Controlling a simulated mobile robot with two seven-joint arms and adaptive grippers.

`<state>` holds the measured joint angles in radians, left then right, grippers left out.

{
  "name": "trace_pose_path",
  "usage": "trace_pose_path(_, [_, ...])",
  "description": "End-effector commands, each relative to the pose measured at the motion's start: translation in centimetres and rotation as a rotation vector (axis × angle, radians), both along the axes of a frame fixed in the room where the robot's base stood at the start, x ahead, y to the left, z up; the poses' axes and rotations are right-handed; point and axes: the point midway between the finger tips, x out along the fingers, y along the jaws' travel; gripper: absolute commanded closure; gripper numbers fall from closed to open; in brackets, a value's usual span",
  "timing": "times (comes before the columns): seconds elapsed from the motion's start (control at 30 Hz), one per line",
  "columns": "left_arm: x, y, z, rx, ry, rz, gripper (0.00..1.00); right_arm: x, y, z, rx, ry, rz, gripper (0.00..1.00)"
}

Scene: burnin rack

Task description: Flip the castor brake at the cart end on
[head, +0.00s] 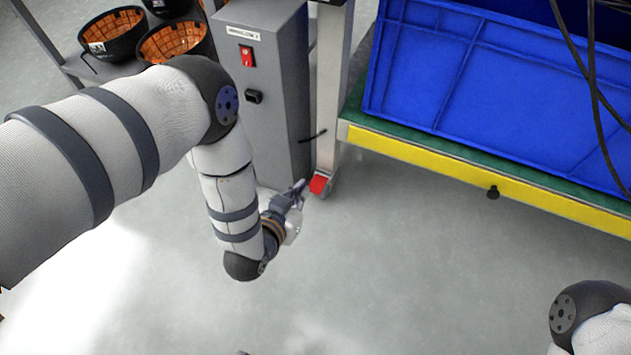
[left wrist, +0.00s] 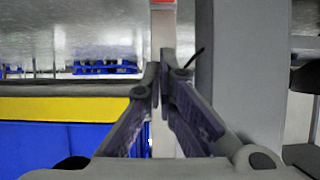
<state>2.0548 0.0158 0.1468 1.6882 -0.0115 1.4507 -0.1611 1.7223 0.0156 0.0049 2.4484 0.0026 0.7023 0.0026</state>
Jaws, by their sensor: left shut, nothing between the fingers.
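The castor brake is a small red pedal (head: 319,184) at the foot of a pale upright post (head: 328,110), low near the floor, in the head view. In the left wrist view the red pedal (left wrist: 162,2) is cut by the top edge, above the fingertips. My left gripper (head: 301,186) points at the pedal from its left, with the tips very close to it; whether they touch I cannot tell. Its fingers are shut and empty in the left wrist view (left wrist: 160,78). My right gripper is out of view; only part of that arm shows at the lower right.
A grey cabinet (head: 268,100) with a red switch (head: 247,56) stands just left of the post. A yellow-edged shelf (head: 440,162) holding a blue crate (head: 480,75) is to the right. Black cables hang at the upper right. The grey floor (head: 400,260) in front is clear.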

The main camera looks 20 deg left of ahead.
Motion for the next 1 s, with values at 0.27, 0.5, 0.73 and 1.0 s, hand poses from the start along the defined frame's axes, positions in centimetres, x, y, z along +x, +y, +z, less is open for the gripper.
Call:
trace_pose_path(0.27, [3.5,-0.1,-2.6,0.000,0.002,0.001,1.00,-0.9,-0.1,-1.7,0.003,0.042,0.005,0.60])
trace_pose_path(0.5, [8.2,-0.2,-5.1,0.000,0.003,0.001,1.00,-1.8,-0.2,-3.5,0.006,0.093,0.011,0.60])
trace_pose_path(0.73, [8.1,-0.2,-8.0,0.000,0.005,0.001,1.00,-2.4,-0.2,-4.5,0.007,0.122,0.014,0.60])
trace_pose_path(1.0, [7.8,-0.2,-8.6,0.000,0.001,0.000,1.00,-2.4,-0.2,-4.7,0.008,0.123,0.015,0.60])
